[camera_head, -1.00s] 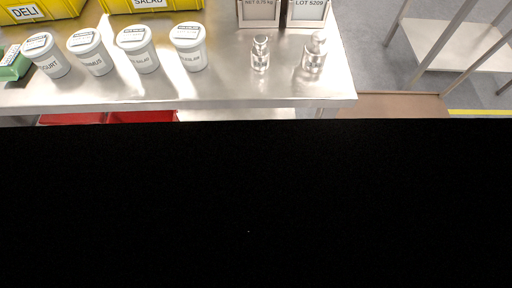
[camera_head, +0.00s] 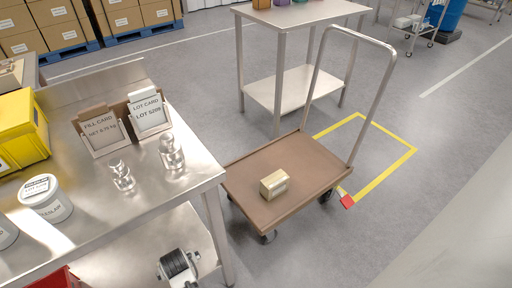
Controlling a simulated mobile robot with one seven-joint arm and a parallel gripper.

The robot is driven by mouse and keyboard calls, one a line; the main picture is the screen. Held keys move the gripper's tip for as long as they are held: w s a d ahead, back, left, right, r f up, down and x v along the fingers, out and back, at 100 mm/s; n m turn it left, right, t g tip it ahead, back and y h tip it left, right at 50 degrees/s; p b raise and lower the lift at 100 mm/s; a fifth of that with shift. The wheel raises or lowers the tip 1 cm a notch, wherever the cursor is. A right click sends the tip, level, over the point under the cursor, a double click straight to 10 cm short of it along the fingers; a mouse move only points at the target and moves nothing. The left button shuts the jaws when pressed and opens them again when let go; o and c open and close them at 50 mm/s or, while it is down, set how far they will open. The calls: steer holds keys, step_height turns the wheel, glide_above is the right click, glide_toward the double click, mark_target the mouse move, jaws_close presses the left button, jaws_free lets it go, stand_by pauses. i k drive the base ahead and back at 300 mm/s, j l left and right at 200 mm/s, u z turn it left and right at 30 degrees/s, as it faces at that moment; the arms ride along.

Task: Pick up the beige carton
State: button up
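A small beige carton (camera_head: 274,184) lies on the brown deck of a platform cart (camera_head: 308,157), near the middle of the deck's front part. Nothing touches it and it is in full view.
A steel table (camera_head: 118,237) at the left holds two glass bottles (camera_head: 171,153), card holders (camera_head: 102,136), a white tub (camera_head: 45,199) and a yellow bin (camera_head: 20,130). A shelf table (camera_head: 290,88) stands behind the cart. The cart's tall handle rises at its right.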

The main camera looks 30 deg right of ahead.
mark_target(274, 184)
steer(key=i+z, duration=0.1)
steer(key=z, duration=1.05)
